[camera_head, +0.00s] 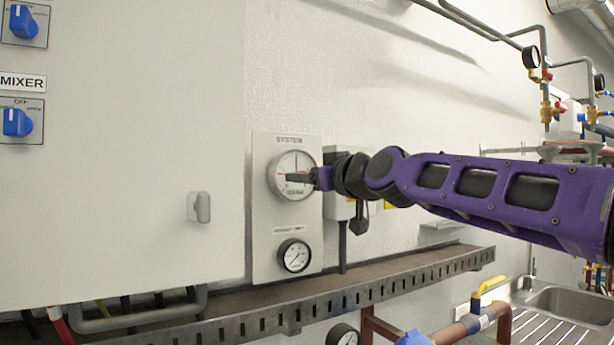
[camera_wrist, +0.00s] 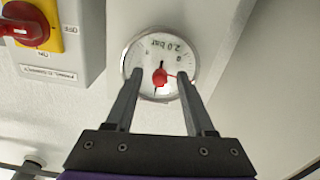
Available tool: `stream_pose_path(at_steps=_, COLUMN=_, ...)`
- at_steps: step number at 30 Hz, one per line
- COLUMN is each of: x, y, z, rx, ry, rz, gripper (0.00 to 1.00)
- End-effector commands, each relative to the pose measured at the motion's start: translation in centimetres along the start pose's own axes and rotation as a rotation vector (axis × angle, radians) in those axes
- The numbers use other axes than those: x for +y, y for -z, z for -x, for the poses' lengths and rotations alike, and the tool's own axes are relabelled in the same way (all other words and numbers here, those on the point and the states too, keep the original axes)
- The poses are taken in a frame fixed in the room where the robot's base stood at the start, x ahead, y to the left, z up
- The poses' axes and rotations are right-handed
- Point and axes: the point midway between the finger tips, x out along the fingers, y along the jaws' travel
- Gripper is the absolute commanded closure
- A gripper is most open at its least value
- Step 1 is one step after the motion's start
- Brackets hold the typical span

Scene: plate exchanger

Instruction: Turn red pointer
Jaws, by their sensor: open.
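The round SYSTEM gauge (camera_head: 280,163) has a white dial and sits on a pale panel on the wall. In the wrist view the gauge (camera_wrist: 150,50) appears upside down and reads "2.0 bar". A short black needle also shows. My gripper (camera_wrist: 160,76) is open in front of the dial, one finger on either side of the red hub. I cannot tell whether the fingers touch the glass. In the head view my gripper (camera_head: 290,177) covers part of the dial.
A second, smaller gauge (camera_head: 294,255) sits below on the same panel. A large pale cabinet (camera_head: 130,200) with blue knobs stands to the left. A metal cable tray (camera_head: 350,290) runs beneath. A red and yellow switch (camera_wrist: 35,25) is at upper left in the wrist view.

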Motion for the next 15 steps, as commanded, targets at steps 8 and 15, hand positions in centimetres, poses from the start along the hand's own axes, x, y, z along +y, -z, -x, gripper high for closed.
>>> stream_pose_path(at_steps=8, x=0.02, y=-0.02, z=0.02, rx=0.000, ry=0.000, rz=0.000, gripper=0.75)
stream_pose_path(at_steps=15, x=0.03, y=-0.02, z=0.02, rx=0.000, ry=0.000, rz=0.000, gripper=1.00)
